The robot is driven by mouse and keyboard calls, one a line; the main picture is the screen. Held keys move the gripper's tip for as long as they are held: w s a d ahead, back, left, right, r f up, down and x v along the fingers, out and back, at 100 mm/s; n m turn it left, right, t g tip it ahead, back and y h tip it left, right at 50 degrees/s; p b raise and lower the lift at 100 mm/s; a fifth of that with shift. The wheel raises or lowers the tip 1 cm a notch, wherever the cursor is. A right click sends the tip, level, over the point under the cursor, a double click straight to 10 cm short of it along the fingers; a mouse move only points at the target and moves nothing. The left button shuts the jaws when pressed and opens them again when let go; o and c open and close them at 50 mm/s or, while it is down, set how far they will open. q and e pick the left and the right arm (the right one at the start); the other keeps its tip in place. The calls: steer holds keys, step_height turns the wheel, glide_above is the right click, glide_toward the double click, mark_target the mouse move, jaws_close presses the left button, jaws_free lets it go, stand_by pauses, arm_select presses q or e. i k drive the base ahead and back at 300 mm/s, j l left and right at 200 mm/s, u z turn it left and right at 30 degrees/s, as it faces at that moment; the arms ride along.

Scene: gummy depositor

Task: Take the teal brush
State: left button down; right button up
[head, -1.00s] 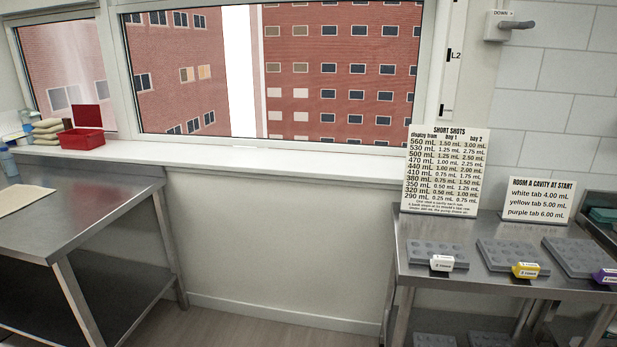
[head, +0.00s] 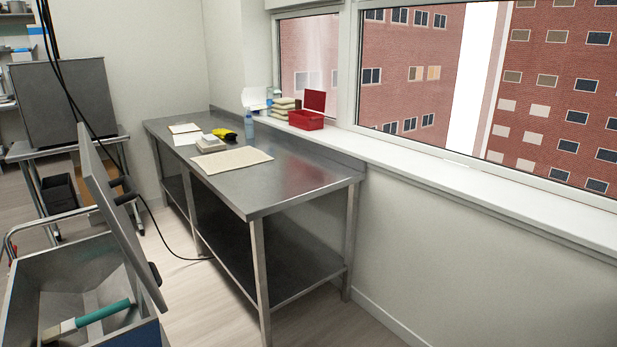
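The teal brush (head: 103,312) lies tilted at the lower left of the head view, inside an open grey metal hopper (head: 30,290). Its teal handle points up to the right and its pale bristle end points down to the left. A raised grey lid or panel (head: 118,215) stands over the hopper's right side, close to the brush handle. Neither of my grippers shows in the head view.
A steel table (head: 268,193) stands in the middle, with papers, a blue bottle (head: 249,127) and a yellow-black item on it. A red box (head: 306,120) sits on the windowsill. A black cable crosses the floor between hopper and table. Pale floor is clear in front.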

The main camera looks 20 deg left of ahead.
mark_target(68, 326)
steer(key=i+l+u, duration=0.1)
steer(key=u, duration=0.3)
steer(key=i+l+u, duration=0.1)
steer(key=u, duration=0.35)
steer(key=i+l+u, duration=0.1)
steer(key=l+u, duration=0.15)
steer(key=u, duration=0.15)
steer(key=i+l+u, duration=0.15)
steer(key=u, duration=0.25)
steer(key=l+u, duration=0.4)
steer(key=i+l+u, duration=0.1)
steer(key=l+u, duration=0.3)
steer(key=j, duration=0.05)
